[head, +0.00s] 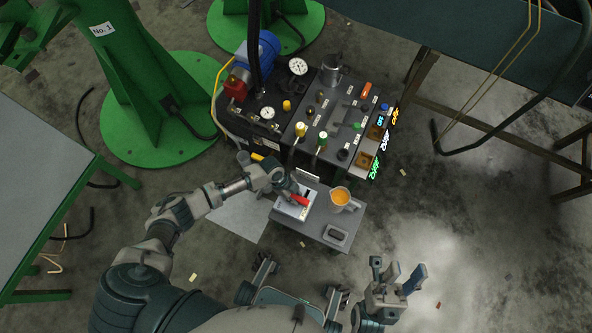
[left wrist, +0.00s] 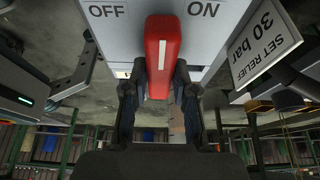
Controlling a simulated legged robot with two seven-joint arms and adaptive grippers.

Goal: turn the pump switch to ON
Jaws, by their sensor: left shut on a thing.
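The red switch lever (head: 299,200) sits on a white switch box (head: 286,208) on the small grey table. In the left wrist view the lever (left wrist: 161,50) stands between the OFF label (left wrist: 107,11) and the ON label (left wrist: 203,9), nearly upright in the picture with its top leaning slightly to the ON side. My left gripper (head: 289,191) is shut on the lever, one finger on each side of it (left wrist: 159,84). The lever's lower end lies between the fingers. My right gripper (head: 394,277) is open and empty, away from the table at the lower right.
The black pump unit (head: 312,127) with gauges and knobs stands behind. A "SET RELIEF 30 bar" sign (left wrist: 264,41) is close right of the lever.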

